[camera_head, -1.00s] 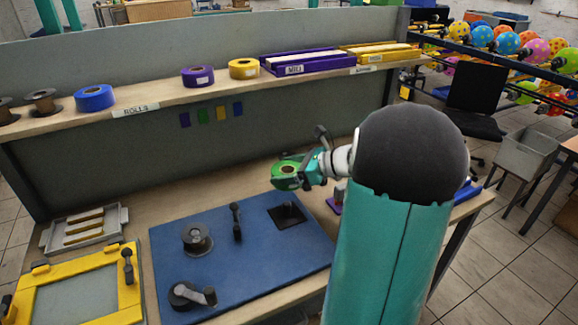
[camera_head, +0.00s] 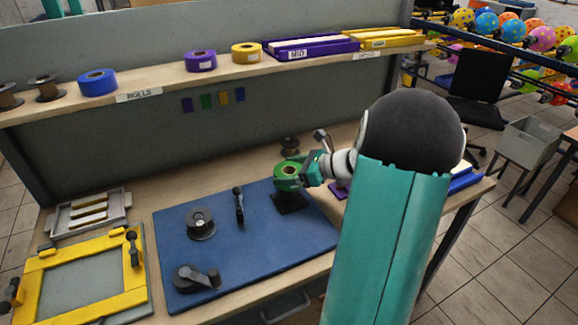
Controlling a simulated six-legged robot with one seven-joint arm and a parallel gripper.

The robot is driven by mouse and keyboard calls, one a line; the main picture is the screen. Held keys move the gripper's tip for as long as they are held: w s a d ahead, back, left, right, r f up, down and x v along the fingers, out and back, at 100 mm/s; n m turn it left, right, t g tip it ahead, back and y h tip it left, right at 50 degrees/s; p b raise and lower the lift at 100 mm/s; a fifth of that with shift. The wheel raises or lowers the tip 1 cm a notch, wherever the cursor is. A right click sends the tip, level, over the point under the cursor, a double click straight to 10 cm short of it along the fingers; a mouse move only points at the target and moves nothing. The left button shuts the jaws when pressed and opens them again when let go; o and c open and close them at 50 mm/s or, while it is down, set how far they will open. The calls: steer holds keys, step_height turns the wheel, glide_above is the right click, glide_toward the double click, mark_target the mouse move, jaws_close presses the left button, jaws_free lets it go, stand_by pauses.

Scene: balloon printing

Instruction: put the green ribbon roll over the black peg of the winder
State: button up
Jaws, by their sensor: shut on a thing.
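The green ribbon roll (camera_head: 287,172) is held by its right side in my gripper (camera_head: 304,171), which is shut on it. The roll lies roughly flat, with its pale core facing up. Right under it is the black square base (camera_head: 291,207) on the blue winder board (camera_head: 262,250). A dark upright part, apparently the black peg, shows between roll and base. Its top is hidden by the roll, so I cannot tell whether the roll is around it or just above it. The board also carries a dark spool (camera_head: 201,222), an upright lever (camera_head: 239,203) and a crank (camera_head: 195,278).
A dark spool (camera_head: 290,145) stands behind the roll. The shelf above holds blue (camera_head: 97,83), purple (camera_head: 200,61) and yellow (camera_head: 246,53) rolls. A yellow frame (camera_head: 130,285) and a grey tray (camera_head: 118,212) lie left of the board.

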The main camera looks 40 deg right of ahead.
steer(key=shift+f, duration=3.45)
steer(key=o, duration=1.1)
steer(key=shift+c, duration=0.2)
steer(key=v, duration=1.3)
steer(key=shift+s+d+r, duration=0.15)
steer(key=shift+s+r, duration=0.05)
steer(key=shift+s, duration=0.15)
